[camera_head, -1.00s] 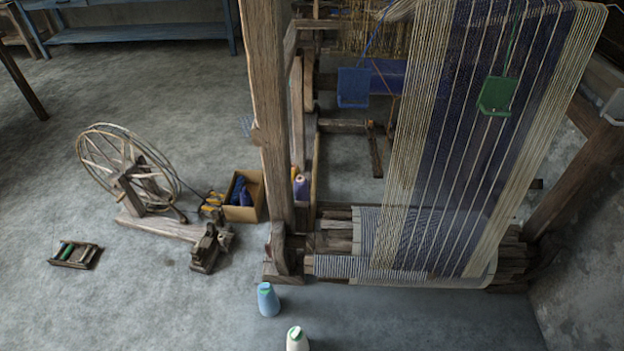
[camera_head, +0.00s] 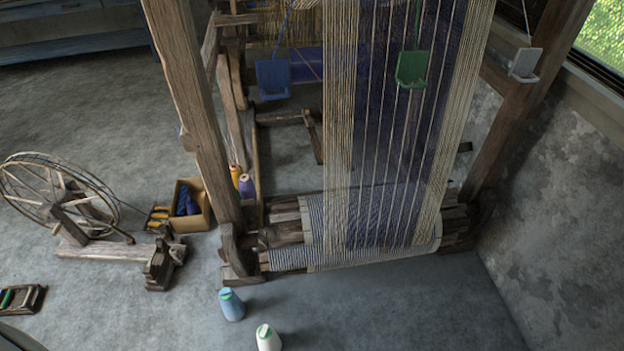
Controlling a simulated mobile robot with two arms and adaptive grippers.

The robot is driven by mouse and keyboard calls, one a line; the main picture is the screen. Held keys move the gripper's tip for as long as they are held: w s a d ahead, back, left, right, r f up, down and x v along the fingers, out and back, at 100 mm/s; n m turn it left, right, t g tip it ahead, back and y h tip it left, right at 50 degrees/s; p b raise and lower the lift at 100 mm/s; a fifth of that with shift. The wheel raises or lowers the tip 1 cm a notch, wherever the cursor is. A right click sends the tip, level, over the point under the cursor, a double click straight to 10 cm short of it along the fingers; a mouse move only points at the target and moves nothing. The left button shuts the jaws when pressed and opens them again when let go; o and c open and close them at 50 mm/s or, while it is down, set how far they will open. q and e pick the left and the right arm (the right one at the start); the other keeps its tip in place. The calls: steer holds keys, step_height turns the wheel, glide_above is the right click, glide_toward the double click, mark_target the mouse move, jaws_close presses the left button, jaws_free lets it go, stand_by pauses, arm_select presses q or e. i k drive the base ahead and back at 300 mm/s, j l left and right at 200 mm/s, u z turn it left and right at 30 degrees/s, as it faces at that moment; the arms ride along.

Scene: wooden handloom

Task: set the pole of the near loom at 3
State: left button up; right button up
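The near loom is a wooden frame with a thick left post (camera_head: 190,100) and a right post (camera_head: 520,95). Striped cream and dark blue warp threads (camera_head: 390,140) slope down to a roll of striped cloth (camera_head: 350,256) at its foot. A blue holder (camera_head: 273,80), a green holder (camera_head: 411,69) and a grey-white holder (camera_head: 524,64) hang on cords around the warp. I cannot make out which part is the pole, and no number marks are legible. Neither of my grippers is in view.
A spinning wheel (camera_head: 62,200) stands left of the loom, beside a cardboard box (camera_head: 200,215) of yarn. A blue cone (camera_head: 231,305) and a white cone (camera_head: 268,338) stand on the floor before the loom. A rough wall (camera_head: 560,190) closes the right side.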

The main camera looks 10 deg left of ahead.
mark_target(261, 231)
steer(key=j+z, duration=0.85)
steer(key=z, duration=0.15)
steer(key=k+j+z, duration=0.2)
steer(key=j+z, duration=0.25)
steer(key=k+j+z, duration=0.2)
steer(key=z, duration=0.3)
